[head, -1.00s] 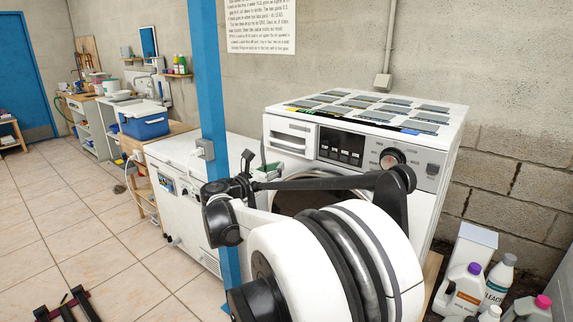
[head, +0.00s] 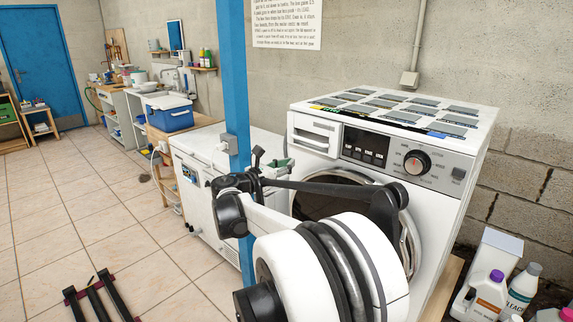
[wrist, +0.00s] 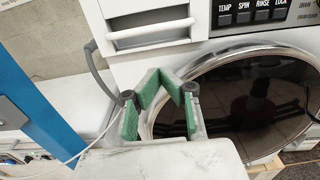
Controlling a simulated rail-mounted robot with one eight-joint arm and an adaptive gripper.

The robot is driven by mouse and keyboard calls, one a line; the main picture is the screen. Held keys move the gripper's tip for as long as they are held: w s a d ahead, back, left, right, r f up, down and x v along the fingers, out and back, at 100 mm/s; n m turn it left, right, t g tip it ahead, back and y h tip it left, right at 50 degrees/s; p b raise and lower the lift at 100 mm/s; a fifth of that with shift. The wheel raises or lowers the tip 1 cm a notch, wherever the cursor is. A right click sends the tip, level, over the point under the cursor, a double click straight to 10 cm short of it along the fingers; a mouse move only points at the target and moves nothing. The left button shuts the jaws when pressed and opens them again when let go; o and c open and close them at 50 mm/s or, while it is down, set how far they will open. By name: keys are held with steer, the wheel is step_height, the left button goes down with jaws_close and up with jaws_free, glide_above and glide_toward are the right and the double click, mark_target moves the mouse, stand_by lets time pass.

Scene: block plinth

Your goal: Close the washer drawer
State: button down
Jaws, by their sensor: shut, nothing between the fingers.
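The washer drawer (head: 314,134) is the white box with a recessed handle at the top left of the washing machine (head: 440,215). Its front appears to stand out a little from the machine's face. In the wrist view the drawer front (wrist: 150,25) fills the upper middle. My gripper (wrist: 170,76) has green-padded fingers that come together at the tips, with nothing held. It is below the drawer front in the wrist view, apart from the handle. In the head view my gripper (head: 279,165) is small, just below and left of the drawer, partly hidden by my arm.
A blue post (head: 240,110) stands close left of my gripper. A white chest (head: 205,185) stands left of the washer. The round door (head: 330,192) is below the drawer, partly covered by my arm. Bottles (head: 488,290) stand at the lower right. Tiled floor is open at left.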

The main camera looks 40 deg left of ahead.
mark_target(313, 151)
steer(key=w, duration=1)
steer(key=shift+w+p, duration=0.2)
steer(key=shift+p, duration=0.2)
steer(key=shift+w+b, duration=0.4)
steer(key=shift+w, duration=0.75)
steer(key=shift+r, duration=0.15)
steer(key=shift+w, duration=0.1)
steer(key=shift+s, duration=0.3)
steer(key=s+b, duration=0.1)
steer(key=s, duration=1.2)
steer(key=shift+s+b, duration=0.3)
steer(key=shift+s, duration=0.05)
